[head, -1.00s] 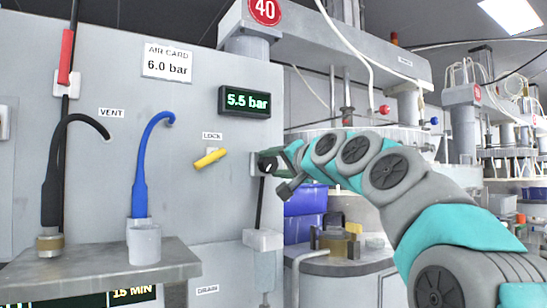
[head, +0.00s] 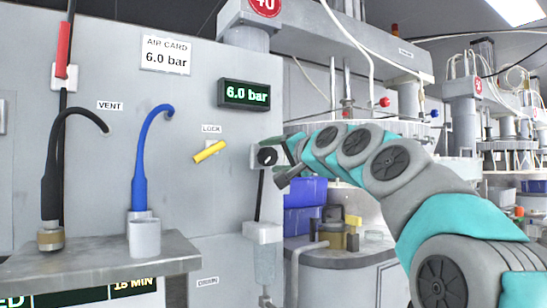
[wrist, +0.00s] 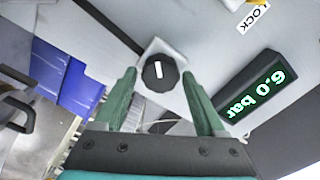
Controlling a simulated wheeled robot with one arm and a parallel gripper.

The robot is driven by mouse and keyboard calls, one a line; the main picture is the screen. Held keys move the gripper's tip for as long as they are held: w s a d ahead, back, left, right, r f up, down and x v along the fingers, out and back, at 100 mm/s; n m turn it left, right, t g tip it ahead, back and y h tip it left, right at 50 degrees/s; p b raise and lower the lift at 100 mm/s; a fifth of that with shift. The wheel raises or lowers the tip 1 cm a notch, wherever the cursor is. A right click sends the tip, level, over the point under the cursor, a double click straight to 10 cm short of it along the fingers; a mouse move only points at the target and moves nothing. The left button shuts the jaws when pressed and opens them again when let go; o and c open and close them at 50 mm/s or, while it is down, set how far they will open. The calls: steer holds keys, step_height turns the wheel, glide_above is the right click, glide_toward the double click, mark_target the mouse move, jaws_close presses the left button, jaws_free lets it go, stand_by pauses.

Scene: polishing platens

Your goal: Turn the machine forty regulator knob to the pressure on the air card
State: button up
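The black regulator knob (head: 267,156) sits on the right edge of the grey machine panel. In the wrist view the knob (wrist: 159,72) with its white mark shows just beyond and between my fingertips. My gripper (wrist: 160,85) is open and its green fingers stand apart from the knob. In the head view my gripper (head: 290,160) is just right of the knob. The air card (head: 167,55) reads 6.0 bar. The pressure display (head: 245,94) reads 6.0 bar, and it also shows in the wrist view (wrist: 255,95). A red sign with 40 (head: 264,4) is above.
A yellow lock lever (head: 209,151) is left of the knob. A black hose (head: 50,180) and a blue hose (head: 139,170) hang over a grey shelf (head: 100,262) with a cup (head: 144,238). Blue bins (head: 305,205) stand behind my gripper.

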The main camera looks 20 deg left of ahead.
steer(key=shift+o, duration=0.9)
steer(key=b+v, duration=0.1)
steer(key=v, duration=0.6)
steer(key=shift+s+d+b, duration=0.25)
steer(key=shift+b, duration=0.05)
